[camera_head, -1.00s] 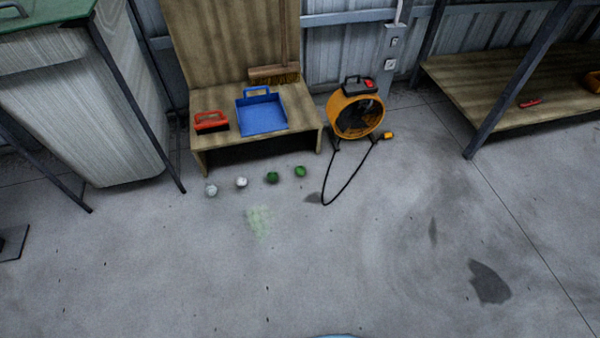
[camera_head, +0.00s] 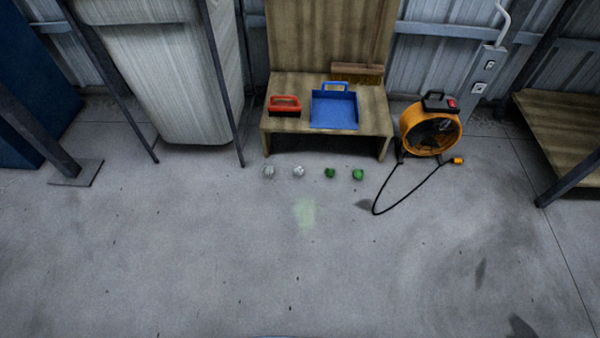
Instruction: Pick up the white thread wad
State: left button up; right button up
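Several small wads lie in a row on the concrete floor in front of a wooden bench. A white wad (camera_head: 299,170) is second from the left. A greyer, whitish wad (camera_head: 268,171) is at the left end; which of these two is thread is too small to tell. Two green wads, one (camera_head: 330,172) beside the white one and one (camera_head: 358,174) at the right end, complete the row. The wads lie apart from each other. Neither of my grippers is in view.
A pale green powdery patch (camera_head: 305,213) lies before the wads. The foreground floor is clear.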

aim_at(299, 171)
jog(key=i+j, duration=0.3)
jog(key=i, duration=0.25)
jog(key=i+j, duration=0.35)
jog(key=i, duration=0.2)
jog(key=i+j, duration=0.3)
jog(key=i, duration=0.25)
jog(key=z, duration=0.05)
